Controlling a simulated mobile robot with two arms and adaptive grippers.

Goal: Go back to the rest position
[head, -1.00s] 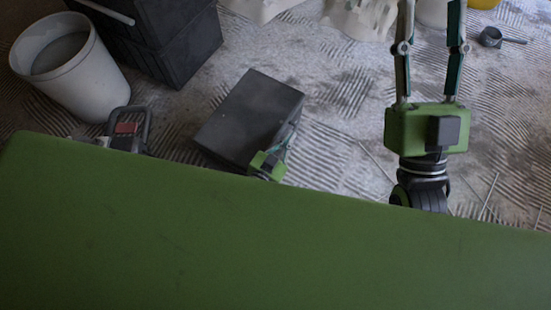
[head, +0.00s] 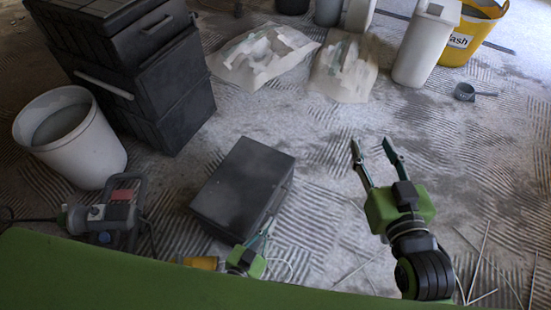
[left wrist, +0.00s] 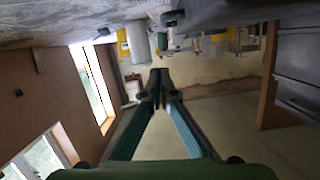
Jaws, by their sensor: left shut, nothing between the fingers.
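My left gripper (head: 267,226) is low in the head view, just in front of the dark grey box (head: 240,185), at its lower right edge. I cannot tell whether it touches the box. In the left wrist view its two fingers (left wrist: 160,78) meet at the tips, shut with nothing between them. My right gripper (head: 371,142) is to the right of the box in the head view. Its two fingers are apart and empty, pointing up and a little left.
A black stack of toolboxes (head: 125,70) and a white bucket (head: 72,140) stand at left, a power tool (head: 112,215) below them. Crumpled sacks (head: 262,55), a white bin (head: 425,45) and a yellow bin (head: 475,30) are at back. Thin rods (head: 480,260) lie at right.

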